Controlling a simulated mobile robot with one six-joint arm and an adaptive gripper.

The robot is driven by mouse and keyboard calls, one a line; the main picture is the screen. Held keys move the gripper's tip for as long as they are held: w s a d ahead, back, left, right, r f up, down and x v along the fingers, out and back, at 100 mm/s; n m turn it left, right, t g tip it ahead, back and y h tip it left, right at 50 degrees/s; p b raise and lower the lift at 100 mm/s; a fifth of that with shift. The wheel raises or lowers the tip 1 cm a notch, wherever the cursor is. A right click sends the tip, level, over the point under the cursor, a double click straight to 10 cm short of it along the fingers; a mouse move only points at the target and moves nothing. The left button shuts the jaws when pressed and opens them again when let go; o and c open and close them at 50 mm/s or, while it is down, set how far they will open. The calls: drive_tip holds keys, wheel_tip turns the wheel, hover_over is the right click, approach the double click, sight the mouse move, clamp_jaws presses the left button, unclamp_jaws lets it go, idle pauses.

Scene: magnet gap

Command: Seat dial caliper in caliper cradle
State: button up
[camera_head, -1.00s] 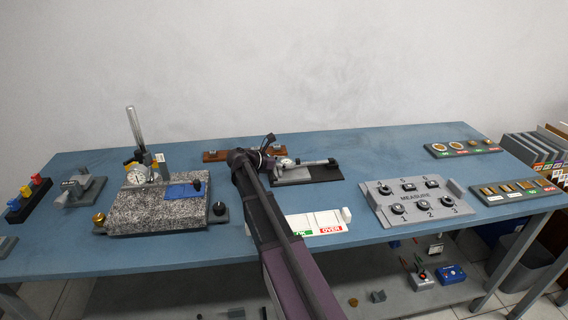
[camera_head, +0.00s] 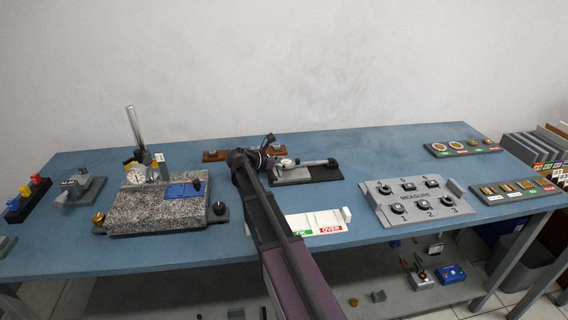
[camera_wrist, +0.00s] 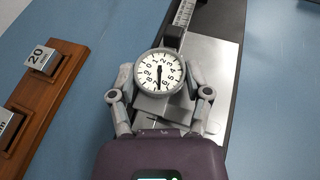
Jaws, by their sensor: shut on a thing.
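The dial caliper has a round white dial (camera_wrist: 159,72) and a scaled beam (camera_wrist: 183,14) that runs away from me in the wrist view. My gripper (camera_wrist: 160,82) has one finger on each side of the dial and is shut on the caliper. The caliper cradle is a dark base with a light grey plate (camera_wrist: 209,62), under and beside the caliper. In the head view the dial (camera_head: 286,162) and the cradle (camera_head: 322,174) show just right of my arm's end, which hides the fingers. I cannot tell whether the caliper rests fully in the cradle.
A wooden rack with metal blocks (camera_wrist: 52,90) stands left of my gripper in the wrist view. In the head view a granite plate with a dial stand (camera_head: 158,207) is to the left.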

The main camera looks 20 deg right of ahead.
drive_tip(key=shift+f, duration=0.1)
drive_tip(key=o, duration=1.3)
drive_tip(key=c, duration=0.5)
drive_tip(key=shift+o, duration=0.2)
drive_tip(key=shift+r, duration=0.2)
drive_tip(key=shift+r+p, duration=2.1)
drive_tip(key=shift+p, duration=0.15)
